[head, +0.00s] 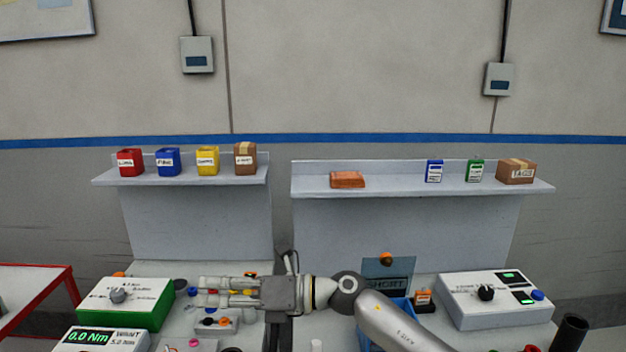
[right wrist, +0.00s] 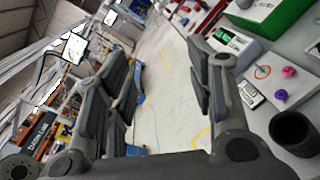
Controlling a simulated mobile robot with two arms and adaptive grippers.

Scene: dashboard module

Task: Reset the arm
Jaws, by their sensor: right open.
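My right arm (head: 395,322) comes in from the lower right of the head view and reaches left across the workbench. Its gripper (head: 203,291) is sideways over the bench, fingers pointing left. In the right wrist view the two dark fingers (right wrist: 165,75) stand wide apart with nothing between them, and the floor shows through the gap. My left gripper is in neither view.
A green-sided box with a knob (head: 125,304) and a torque meter (head: 100,340) stand at left. A blue bin (head: 367,322) is partly behind my arm. A white control box (head: 495,299) stands at right. Two shelves (head: 400,190) hold small boxes.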

